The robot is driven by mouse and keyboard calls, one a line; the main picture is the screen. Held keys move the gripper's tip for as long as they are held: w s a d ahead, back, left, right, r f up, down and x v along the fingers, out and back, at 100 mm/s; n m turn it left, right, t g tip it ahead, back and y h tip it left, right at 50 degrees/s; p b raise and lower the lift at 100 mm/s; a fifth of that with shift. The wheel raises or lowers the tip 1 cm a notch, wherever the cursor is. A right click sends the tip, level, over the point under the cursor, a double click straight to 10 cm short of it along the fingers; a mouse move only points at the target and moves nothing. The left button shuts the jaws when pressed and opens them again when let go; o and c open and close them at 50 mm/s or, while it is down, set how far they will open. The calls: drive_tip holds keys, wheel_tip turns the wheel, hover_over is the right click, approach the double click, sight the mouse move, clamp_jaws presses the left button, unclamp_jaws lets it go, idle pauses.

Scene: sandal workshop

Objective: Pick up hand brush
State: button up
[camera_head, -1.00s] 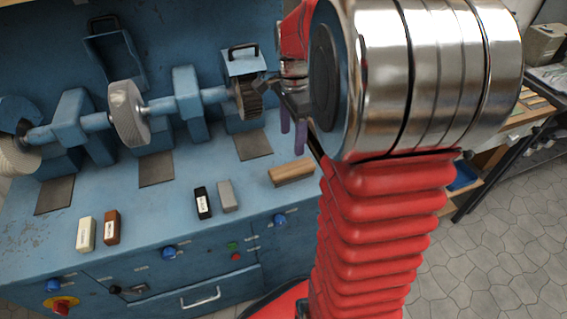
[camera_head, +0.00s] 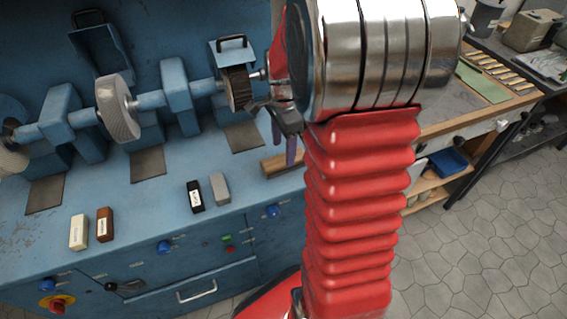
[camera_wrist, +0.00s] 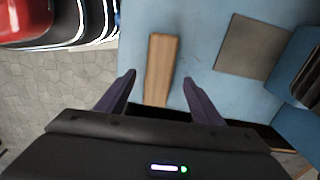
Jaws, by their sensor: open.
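The hand brush (camera_head: 279,164) appears as a long, light-brown wooden block lying on the blue machine's top near its front right corner. My arm hides its right end in the head view. In the wrist view the brush (camera_wrist: 161,62) points away from me, its near end between and below the purple fingers. My gripper (camera_head: 284,142) hangs just above the brush with its fingers apart and nothing between them. In the wrist view my gripper (camera_wrist: 160,79) is spread wider than the brush, one finger to each side.
A grinding wheel (camera_head: 118,108) and a round brush wheel (camera_head: 238,88) sit on the shaft behind. Black (camera_head: 195,196), grey (camera_head: 220,187), brown (camera_head: 105,224) and cream (camera_head: 79,232) blocks lie to the left. A wooden workbench (camera_head: 440,125) stands at right.

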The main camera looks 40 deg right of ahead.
sight(284, 158)
drive_tip(key=shift+f, duration=0.25)
drive_tip(key=shift+d+f, duration=0.15)
drive_tip(key=shift+f, duration=2.45)
drive_tip(key=shift+c, duration=0.5)
drive_tip(key=c, duration=1.1)
drive_tip(key=shift+r, duration=0.15)
wheel_tip(284, 158, up, 10)
drive_tip(key=shift+s+f, duration=0.1)
